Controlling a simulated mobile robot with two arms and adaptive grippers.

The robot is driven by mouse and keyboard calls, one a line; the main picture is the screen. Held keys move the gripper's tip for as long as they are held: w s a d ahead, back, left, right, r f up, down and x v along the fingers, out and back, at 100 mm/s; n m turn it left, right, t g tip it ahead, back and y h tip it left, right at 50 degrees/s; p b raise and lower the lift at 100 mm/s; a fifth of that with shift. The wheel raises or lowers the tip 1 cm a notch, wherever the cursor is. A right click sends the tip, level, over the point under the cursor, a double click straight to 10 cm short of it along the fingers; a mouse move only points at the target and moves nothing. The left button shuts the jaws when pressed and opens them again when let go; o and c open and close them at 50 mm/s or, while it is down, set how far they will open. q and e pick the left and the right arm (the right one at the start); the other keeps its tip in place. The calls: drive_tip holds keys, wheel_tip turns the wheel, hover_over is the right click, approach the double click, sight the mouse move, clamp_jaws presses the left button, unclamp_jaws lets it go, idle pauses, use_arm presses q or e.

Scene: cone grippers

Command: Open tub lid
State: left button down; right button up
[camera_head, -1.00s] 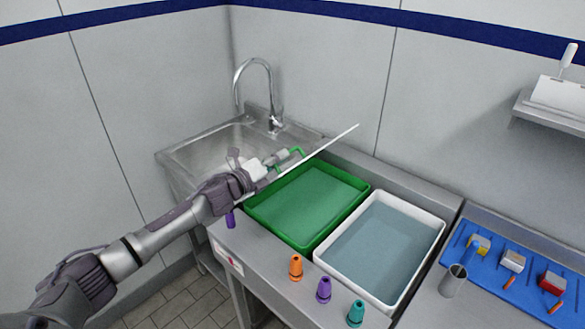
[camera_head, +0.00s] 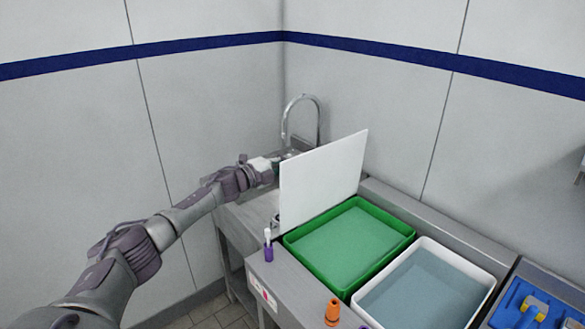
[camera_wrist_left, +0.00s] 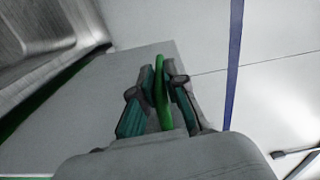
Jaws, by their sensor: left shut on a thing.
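The green tub (camera_head: 402,250) stands uncovered on the steel counter, with its light green inside showing. The white lid (camera_head: 325,180) stands nearly upright along the tub's left side; I cannot tell whether it touches the rim. My left gripper (camera_wrist_left: 160,72) is shut on the lid's green handle (camera_wrist_left: 162,100) in the left wrist view, one teal-padded finger on each side. The lid shows grey there behind the fingers. In the head view the fingertips are hidden behind the lid, and only the gripper's body shows left of it. My right gripper is not in view.
A white tub (camera_head: 490,280) of bluish liquid stands right of the green one. A sink with a tap (camera_head: 302,104) lies behind the lid. A purple cone bottle (camera_head: 268,248) and an orange one (camera_head: 332,312) stand along the front edge. A blue mat (camera_head: 515,300) is at right.

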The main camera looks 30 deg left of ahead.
use_arm(q)
drive_tip(key=shift+w+a, duration=0.1)
drive_tip(key=shift+a, duration=0.15)
drive_tip(key=c, duration=1.2)
unclamp_jaws()
drive_tip(key=v, duration=1.2)
